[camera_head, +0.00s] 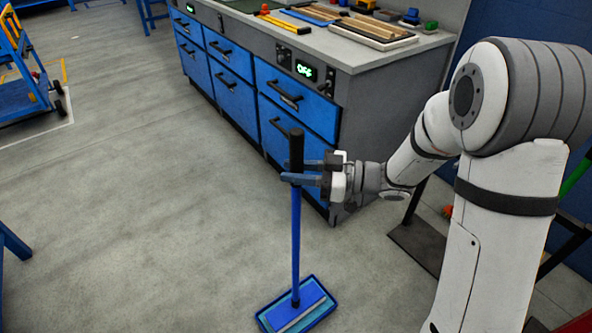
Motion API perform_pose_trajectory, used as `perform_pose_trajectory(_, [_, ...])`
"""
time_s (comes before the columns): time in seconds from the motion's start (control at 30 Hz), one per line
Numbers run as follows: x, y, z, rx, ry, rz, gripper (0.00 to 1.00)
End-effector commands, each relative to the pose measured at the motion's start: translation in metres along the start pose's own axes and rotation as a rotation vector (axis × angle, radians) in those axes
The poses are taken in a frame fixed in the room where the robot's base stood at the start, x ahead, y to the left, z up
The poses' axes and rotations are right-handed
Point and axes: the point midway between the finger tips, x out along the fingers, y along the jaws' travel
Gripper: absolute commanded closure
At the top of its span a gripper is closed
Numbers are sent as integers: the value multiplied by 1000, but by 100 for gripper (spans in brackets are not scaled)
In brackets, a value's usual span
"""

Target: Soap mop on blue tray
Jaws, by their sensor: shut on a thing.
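A mop (296,238) with a blue pole and a black top grip stands nearly upright in the middle of the view. Its flat head (304,311) is at the bottom, on a blue tray (265,320) on the floor. The tray's blue rim shows around the head. I cannot tell whether the head touches the tray's bottom or if there is soap in it. My gripper (302,172) reaches in from the right and is shut on the pole just below the black grip.
A workbench with blue drawers (229,85) stands behind the mop, with tools on top. A blue cart (28,75) is at the far left. A blue leg (14,243) shows at the left edge. The grey floor on the left is open.

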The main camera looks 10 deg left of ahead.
Motion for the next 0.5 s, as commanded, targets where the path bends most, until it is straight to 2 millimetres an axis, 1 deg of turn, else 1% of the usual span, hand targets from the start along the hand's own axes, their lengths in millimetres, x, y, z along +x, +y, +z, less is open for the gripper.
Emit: perform_pose_trajectory(0.5, [0, 0, 4, -1, 1, 1, 100])
